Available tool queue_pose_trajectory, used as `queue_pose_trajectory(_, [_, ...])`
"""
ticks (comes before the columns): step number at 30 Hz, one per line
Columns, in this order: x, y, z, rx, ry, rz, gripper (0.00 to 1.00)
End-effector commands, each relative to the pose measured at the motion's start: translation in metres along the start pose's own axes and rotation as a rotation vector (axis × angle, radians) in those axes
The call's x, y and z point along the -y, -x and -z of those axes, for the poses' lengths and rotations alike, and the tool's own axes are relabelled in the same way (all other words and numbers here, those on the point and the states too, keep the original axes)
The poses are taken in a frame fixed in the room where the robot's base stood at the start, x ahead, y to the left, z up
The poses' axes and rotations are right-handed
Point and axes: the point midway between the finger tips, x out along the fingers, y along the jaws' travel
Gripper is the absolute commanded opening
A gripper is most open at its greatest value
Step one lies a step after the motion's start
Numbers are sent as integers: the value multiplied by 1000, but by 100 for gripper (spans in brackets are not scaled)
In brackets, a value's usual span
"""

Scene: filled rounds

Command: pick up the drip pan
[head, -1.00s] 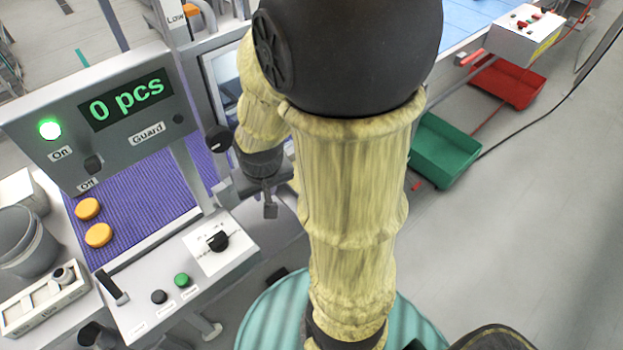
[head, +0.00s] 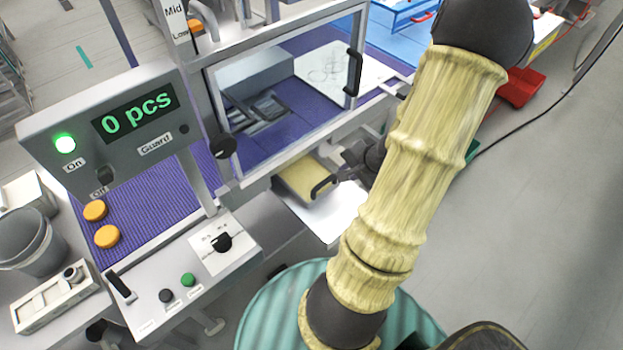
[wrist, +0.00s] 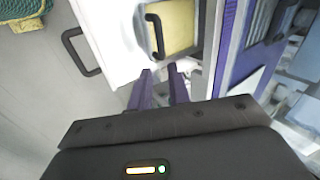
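The drip pan, a shallow yellowish pan (head: 305,180) with a black handle, sits under the windowed machine, over a white drawer-like surface (head: 326,222). In the wrist view the yellowish pan (wrist: 182,24) is at the top, its black handle on its left side. My gripper (wrist: 163,84) has two purple fingers, apart with nothing between them, just below the pan's handle in that view. In the head view my gripper (head: 352,160) is close to the right of the pan, its fingertips hard to make out.
The white surface carries its own black handle (wrist: 80,52) in the wrist view. The machine's window frame (head: 290,160) stands above the pan. A control panel (head: 185,280) is at the lower left, a red bin (head: 520,88) at the right. Open floor lies to the right.

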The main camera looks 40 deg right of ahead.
Motion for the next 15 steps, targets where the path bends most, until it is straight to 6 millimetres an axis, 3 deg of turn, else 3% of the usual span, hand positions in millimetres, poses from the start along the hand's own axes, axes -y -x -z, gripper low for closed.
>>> queue_pose_trajectory(4, [-6,3,4,17,-73,33,19])
queue_pose_trajectory(15, [-7,-1,3,18,-76,33,19])
